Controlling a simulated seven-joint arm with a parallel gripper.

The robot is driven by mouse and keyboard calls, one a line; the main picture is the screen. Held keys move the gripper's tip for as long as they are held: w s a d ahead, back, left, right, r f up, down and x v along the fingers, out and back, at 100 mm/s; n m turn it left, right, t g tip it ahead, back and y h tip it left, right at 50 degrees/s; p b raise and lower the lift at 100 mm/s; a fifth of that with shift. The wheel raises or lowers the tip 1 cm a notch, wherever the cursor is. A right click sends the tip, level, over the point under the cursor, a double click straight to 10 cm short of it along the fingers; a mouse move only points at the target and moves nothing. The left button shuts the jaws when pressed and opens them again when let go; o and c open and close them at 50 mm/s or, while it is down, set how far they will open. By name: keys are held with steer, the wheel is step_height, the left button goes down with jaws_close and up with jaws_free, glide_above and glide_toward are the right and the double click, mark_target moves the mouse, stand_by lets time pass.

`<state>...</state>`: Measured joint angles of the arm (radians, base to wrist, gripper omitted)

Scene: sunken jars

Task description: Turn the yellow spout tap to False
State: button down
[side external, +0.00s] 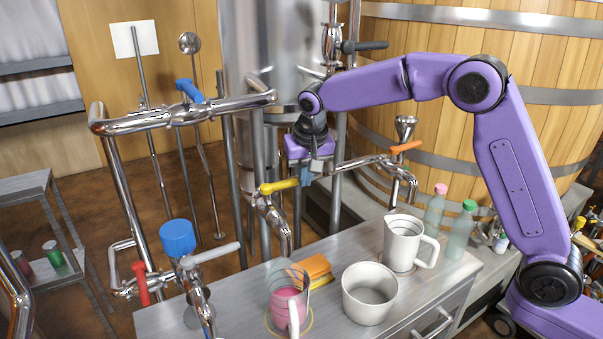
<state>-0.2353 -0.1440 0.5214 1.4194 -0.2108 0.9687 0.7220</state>
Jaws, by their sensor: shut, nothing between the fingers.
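The yellow spout tap has a yellow lever handle (279,186) on a chrome spout (272,217) that curves down toward the counter. The lever lies nearly level and points right in the side external view. My gripper (306,177) hangs from my purple arm just beside the lever's right end. Its fingers are shut and empty. They look very close to the lever tip; I cannot tell whether they touch it.
A tap with an orange lever (405,147) stands to the right, one with a grey lever (210,254) at front left. Pipes and a steel tank (262,45) crowd behind.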

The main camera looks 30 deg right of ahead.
steer(key=s+r+n, duration=0.2)
steer(key=s+r, duration=0.4)
steer(key=r, duration=0.4)
steer(key=w+f, duration=0.7)
steer(key=f, duration=0.3)
steer(key=shift+a+f+y, duration=0.2)
steer(key=shift+f+y, duration=0.05)
steer(key=shift+y, duration=0.05)
steer(key=shift+w, duration=0.1)
